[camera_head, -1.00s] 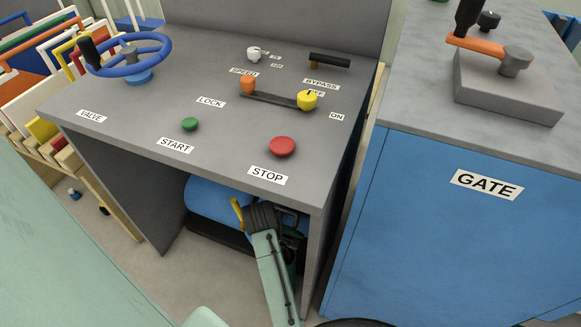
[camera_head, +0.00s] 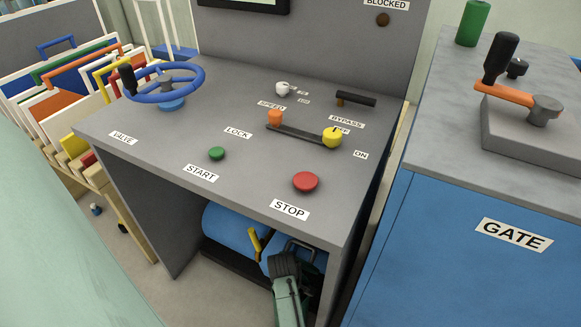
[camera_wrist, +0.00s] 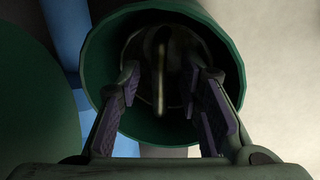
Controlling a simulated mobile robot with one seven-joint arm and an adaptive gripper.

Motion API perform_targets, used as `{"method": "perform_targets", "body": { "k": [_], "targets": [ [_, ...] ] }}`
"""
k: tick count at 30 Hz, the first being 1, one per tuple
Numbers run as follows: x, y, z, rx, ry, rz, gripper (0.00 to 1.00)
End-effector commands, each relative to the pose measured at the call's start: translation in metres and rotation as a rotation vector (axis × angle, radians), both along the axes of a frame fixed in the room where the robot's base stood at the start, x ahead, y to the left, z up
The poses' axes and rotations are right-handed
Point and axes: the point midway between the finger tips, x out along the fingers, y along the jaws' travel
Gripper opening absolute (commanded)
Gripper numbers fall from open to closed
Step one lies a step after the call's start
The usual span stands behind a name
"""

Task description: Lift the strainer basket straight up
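In the wrist view my gripper (camera_wrist: 170,88) points into the mouth of a dark green round housing (camera_wrist: 232,62). Its two purple-padded fingers are apart, one on each side of a thin upright handle (camera_wrist: 160,80). Gaps show between the handle and both pads. The handle seems to belong to the strainer basket, whose dark round form (camera_wrist: 150,42) shows dimly inside the housing. In the head view my gripper (camera_head: 284,258) is low under the grey console, and the basket is hidden there.
The grey console (camera_head: 240,150) stands over a blue tank (camera_head: 225,228) with a yellow lever (camera_head: 256,243). Its right leg stands close to my arm. The blue GATE cabinet (camera_head: 450,260) is on the right. A wooden rack (camera_head: 90,170) is at left.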

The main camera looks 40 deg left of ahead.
Motion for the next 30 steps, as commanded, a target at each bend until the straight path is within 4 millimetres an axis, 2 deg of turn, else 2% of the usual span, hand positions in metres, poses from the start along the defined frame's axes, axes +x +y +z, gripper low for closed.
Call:
{"method": "perform_targets", "body": {
  "k": [4,19,30],
  "targets": [
    [0.0,0.0001,0.0002,0.0,0.0,0.0,0.33],
    [0.0,0.0,0.0004,0.0,0.0,0.0,0.0],
    [0.0,0.0001,0.0007,0.0,0.0,0.0,0.0]
  ]
}}
